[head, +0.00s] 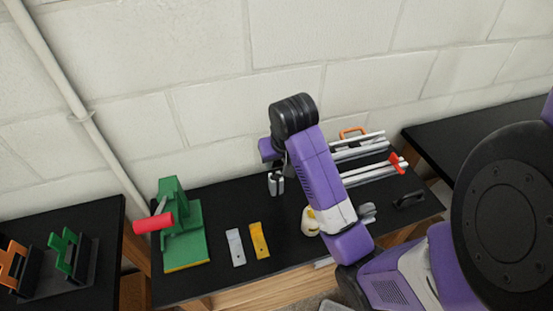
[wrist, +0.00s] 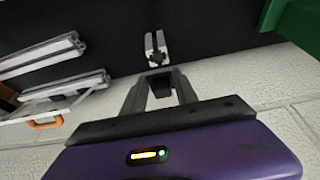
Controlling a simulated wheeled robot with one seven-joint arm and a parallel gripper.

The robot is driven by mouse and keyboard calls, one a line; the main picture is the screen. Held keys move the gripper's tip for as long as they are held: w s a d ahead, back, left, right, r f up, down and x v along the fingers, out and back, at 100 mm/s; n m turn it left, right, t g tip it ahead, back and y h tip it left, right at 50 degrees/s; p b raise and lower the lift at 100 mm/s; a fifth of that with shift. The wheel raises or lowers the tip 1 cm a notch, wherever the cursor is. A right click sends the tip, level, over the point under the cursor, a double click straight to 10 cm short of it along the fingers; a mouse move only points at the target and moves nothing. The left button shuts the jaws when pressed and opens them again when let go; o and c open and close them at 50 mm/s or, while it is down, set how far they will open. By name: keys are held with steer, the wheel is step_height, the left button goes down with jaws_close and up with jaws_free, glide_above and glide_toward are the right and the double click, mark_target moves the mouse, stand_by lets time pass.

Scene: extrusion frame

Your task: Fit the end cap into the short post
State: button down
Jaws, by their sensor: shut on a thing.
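In the wrist view my gripper (wrist: 160,80) is shut on a small black end cap (wrist: 161,87), held between its two grey fingers. The short post (wrist: 156,46) is a silver slotted extrusion just beyond the fingertips. Its slotted end faces the cap, and a small gap seems to show between them. In the head view the short post (head: 276,184) stands upright on the black table, below my purple wrist. The fingers and cap are mostly hidden there by my arm.
A green press (head: 183,225) with a red handle (head: 153,222) stands left. A grey plate (head: 235,247) and a yellow plate (head: 259,240) lie in front of the post. Silver extrusions (head: 368,174), an orange handle (head: 352,132) and a black handle (head: 409,201) are to the right.

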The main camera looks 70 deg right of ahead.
mark_target(278, 182)
steer(key=shift+f+b, duration=1.2)
steer(key=shift+f, duration=1.1)
steer(key=shift+f, duration=0.65)
steer(key=c, duration=0.9)
jaws_free()
steer(key=shift+o, duration=0.2)
steer(key=shift+r, duration=0.1)
steer(key=p+v, duration=0.1)
steer(key=v, duration=0.6)
steer(key=shift+s+r, duration=0.15)
steer(key=shift+r, duration=0.1)
steer(key=shift+a, duration=0.15)
